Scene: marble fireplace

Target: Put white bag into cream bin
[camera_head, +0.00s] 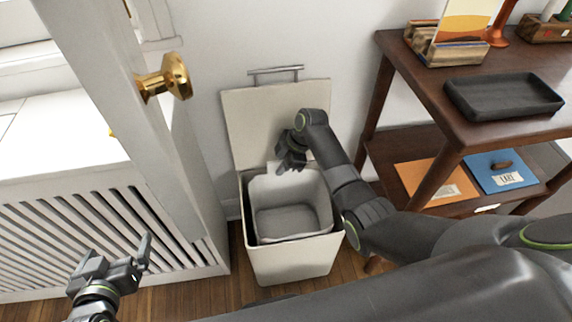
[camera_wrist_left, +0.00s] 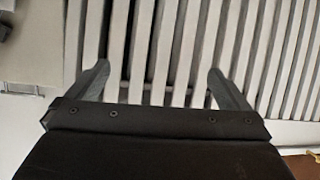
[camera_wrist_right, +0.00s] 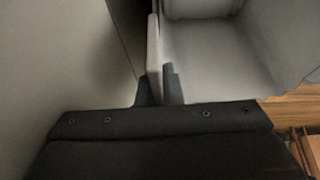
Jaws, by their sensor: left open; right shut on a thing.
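The cream bin (camera_head: 292,262) stands on the wood floor with its lid (camera_head: 265,115) raised against the wall. The white bag (camera_head: 318,205), box-shaped and open at the top, sits inside the bin, with a dark gap at its left side. My right gripper (camera_head: 287,166) is at the bag's back rim; in the right wrist view its fingers (camera_wrist_right: 160,85) are shut on the pale edge of the bag (camera_wrist_right: 215,60). My left gripper (camera_head: 125,258) is open and empty, left of the bin; its spread fingers (camera_wrist_left: 160,85) face white slats in the left wrist view.
A slatted white radiator cover (camera_head: 100,225) and a white panel with a brass knob (camera_head: 168,80) are left of the bin. A dark wooden shelf unit (camera_head: 405,90) with a black tray (camera_head: 503,98) stands to the right.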

